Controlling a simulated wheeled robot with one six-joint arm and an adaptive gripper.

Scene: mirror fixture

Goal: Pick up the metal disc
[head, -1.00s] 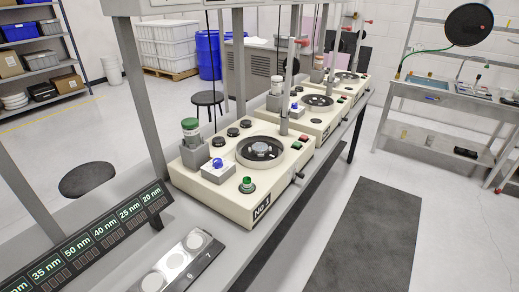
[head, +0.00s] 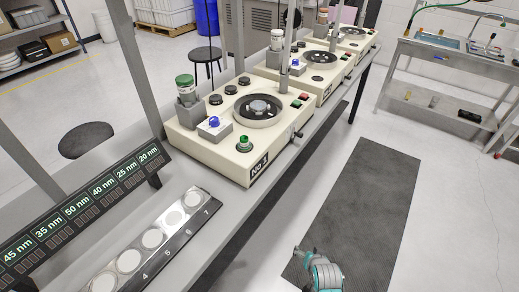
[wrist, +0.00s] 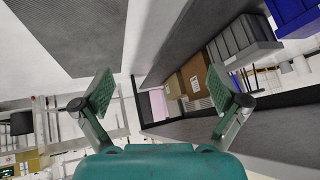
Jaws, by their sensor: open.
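A silvery metal disc (head: 259,107) sits in the middle of the dark round well on the machine marked No 1 (head: 190,142), on the bench. Pale round discs (head: 152,237) lie in a row in a numbered tray (head: 137,277) at the bench's near end. I cannot tell which disc the task means. My gripper (wrist: 159,91) is open in the wrist view, with nothing between its two pads. No disc shows in that view. In the head view, my teal arm (head: 320,272) shows at the bottom, over the floor to the right of the bench; its fingertips are not clear.
A display with nm readings (head: 80,205) stands behind the tray. More such machines (head: 309,75) stand farther along the bench. A dark mat (head: 362,210) lies on clear floor right of the bench. A black stool (head: 86,140) is to the left. A sink table (head: 450,65) stands at back right.

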